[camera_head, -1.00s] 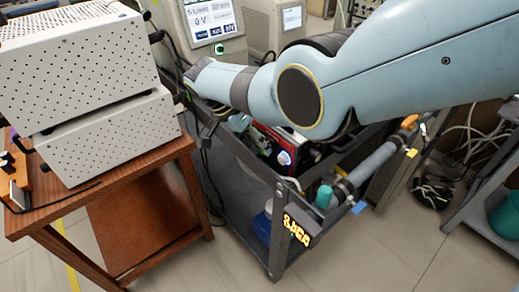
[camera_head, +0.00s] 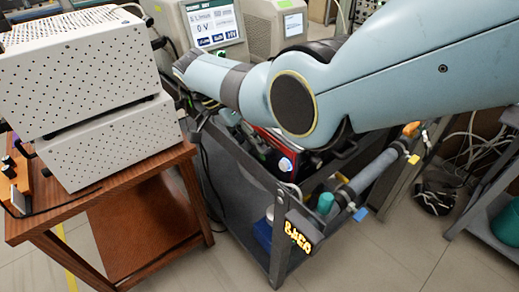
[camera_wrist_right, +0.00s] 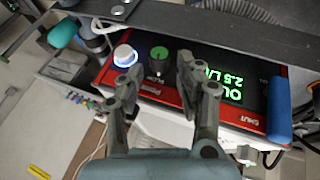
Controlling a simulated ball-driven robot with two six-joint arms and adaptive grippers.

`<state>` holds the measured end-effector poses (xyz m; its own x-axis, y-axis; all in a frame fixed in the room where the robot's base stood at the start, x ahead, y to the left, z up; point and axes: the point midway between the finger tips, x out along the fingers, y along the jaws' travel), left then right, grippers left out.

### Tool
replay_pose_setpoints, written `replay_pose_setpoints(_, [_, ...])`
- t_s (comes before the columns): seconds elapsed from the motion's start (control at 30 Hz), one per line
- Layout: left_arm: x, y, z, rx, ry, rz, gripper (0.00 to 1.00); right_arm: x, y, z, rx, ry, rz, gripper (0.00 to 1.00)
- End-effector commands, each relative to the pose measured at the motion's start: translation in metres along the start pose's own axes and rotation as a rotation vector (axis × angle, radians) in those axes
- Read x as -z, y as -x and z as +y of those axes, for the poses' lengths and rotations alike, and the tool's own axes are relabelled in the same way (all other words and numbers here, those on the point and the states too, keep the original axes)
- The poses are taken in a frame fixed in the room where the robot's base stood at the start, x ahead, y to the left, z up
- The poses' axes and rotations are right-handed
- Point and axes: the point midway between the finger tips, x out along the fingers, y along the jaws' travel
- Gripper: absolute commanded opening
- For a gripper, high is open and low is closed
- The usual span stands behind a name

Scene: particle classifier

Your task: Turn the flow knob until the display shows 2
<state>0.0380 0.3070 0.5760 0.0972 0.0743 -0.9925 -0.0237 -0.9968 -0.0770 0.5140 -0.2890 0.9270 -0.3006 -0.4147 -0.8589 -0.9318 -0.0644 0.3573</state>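The flow unit (camera_wrist_right: 178,99) is a red-edged black panel in the right wrist view; its red body (camera_head: 275,141) shows partly under my right arm in the head view. The flow knob (camera_wrist_right: 159,56) is dark with a green top. It stands between the spread fingertips of my right gripper (camera_wrist_right: 158,70), with a gap seen on each side. The display (camera_wrist_right: 228,84) appears turned in the picture, with green digits that look like 2.5 L/; its end is hard to read. My right gripper is open and does not show clearly in the head view. My left gripper is not in view.
A lit white button (camera_wrist_right: 124,55) with a blue ring sits beside the knob, near one finger. A dark metal bar (camera_wrist_right: 220,24) runs along the panel's upper edge in the wrist view. The unit sits in a grey cart (camera_head: 262,181). A wooden table (camera_head: 120,178) stands left.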

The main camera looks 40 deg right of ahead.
Motion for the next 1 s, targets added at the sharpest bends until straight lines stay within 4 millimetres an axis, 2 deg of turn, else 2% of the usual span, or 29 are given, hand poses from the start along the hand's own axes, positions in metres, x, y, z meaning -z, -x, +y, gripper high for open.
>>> replay_pose_setpoints(0.03, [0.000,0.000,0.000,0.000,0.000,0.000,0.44,-0.001,0.014,-0.001,0.005,0.000,0.000,0.36])
replay_pose_setpoints(0.2, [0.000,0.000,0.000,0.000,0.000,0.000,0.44,0.000,0.051,-0.001,0.003,0.001,-0.001,0.36])
replay_pose_setpoints(0.4, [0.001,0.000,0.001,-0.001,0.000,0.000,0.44,0.000,0.077,-0.001,0.001,0.001,0.000,0.36])
replay_pose_setpoints(0.57, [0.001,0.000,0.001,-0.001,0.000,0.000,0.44,0.000,0.082,0.000,-0.001,0.000,0.000,0.36])
replay_pose_setpoints(1.0, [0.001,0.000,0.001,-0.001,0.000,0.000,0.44,0.000,0.082,0.000,0.000,0.001,0.000,0.36])
